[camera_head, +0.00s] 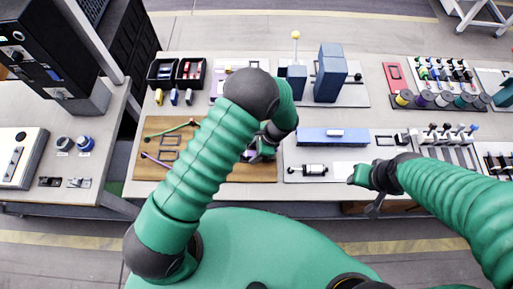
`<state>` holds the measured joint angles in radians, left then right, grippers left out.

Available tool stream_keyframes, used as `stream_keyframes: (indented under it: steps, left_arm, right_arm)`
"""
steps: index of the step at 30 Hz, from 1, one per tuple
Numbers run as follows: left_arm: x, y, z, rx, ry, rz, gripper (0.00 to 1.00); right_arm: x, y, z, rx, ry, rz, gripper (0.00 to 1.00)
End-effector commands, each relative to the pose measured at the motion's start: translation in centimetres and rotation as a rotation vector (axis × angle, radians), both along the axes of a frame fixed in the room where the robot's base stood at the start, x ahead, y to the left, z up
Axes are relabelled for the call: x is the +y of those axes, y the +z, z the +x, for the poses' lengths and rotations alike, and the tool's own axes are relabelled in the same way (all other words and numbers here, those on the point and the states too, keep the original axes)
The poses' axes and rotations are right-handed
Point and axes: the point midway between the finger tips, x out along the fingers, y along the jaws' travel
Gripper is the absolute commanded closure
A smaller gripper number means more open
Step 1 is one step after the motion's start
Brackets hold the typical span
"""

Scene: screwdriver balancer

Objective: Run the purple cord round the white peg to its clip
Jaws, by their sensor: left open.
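A purple cord (155,161) lies at the left of a brown wooden board (152,128) on the table. A green cord (178,130) lies further back on the same board. My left arm crosses in front of the board and hides much of its middle. My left gripper (250,155) is open, low over the board's right end; a small purple part shows beside it, too small to tell what it is. I cannot make out the white peg or the purple cord's clip. My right gripper (374,209) hangs at the table's front edge, away from the board; its jaw opening is unclear.
Black bins (176,72) stand behind the board. To its right are a blue bar (333,135) on a grey board and tall blue blocks (330,72). Colored spools (443,99) stand at the far right. Bare table shows between the boards.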

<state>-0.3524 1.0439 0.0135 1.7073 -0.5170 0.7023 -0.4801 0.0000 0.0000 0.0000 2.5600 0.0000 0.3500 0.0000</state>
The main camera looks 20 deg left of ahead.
Motion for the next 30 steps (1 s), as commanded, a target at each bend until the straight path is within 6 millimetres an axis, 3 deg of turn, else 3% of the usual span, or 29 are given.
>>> stream_keyframes:
  steps: [5,18,24,30]
  left_arm:
    - [-1.1,2.3,0.4,-0.006,-0.002,-0.004,0.53]
    - [-5.6,13.3,1.8,-0.003,-0.002,-0.002,0.53]
    - [-6.3,15.2,1.9,0.0,-0.001,-0.001,0.53]
    - [-6.3,15.4,1.9,0.001,-0.001,0.0,0.53]
  right_arm:
    - [0.0,-0.5,0.0,0.0,0.0,0.0,0.56]
    - [0.0,-1.8,0.0,0.0,0.0,0.0,0.56]
    - [0.0,-1.9,0.0,0.0,0.0,0.0,0.56]
    - [0.0,-1.8,0.0,0.0,0.0,0.0,0.56]
